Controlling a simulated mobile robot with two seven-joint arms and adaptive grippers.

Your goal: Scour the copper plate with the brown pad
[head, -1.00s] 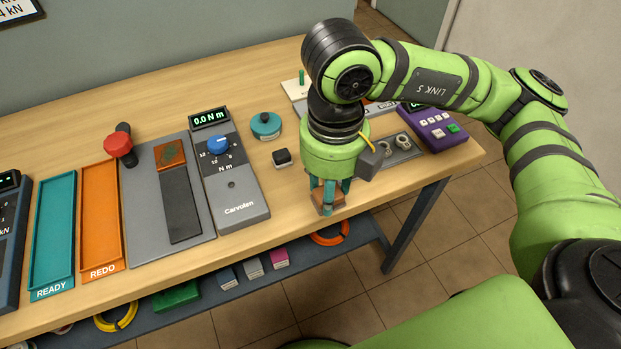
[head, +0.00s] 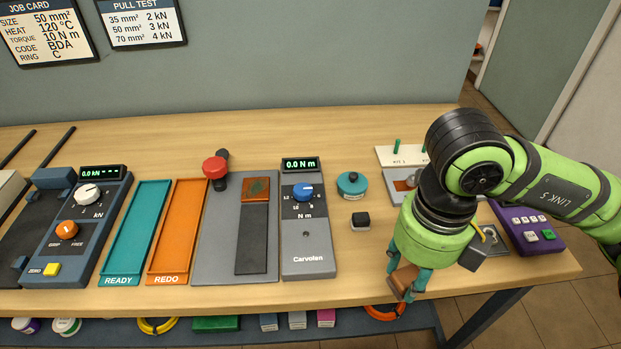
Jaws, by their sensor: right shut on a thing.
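The copper plate (head: 256,190) lies at the far end of a dark strip on the grey base plate (head: 213,263). Its face is brown with some greenish patches. My right gripper (head: 406,285) points down near the table's front edge, to the right of the torque unit. It is shut on the brown pad (head: 401,277), a small brown block between its teal fingers. The pad is well to the right of the copper plate and apart from it. Whether the pad touches the table I cannot tell. My left gripper is not in view.
The torque unit (head: 308,240) stands between the base plate and my right gripper. A red knob (head: 215,167) stands up left of the copper plate. READY (head: 137,228) and REDO (head: 177,230) trays lie left.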

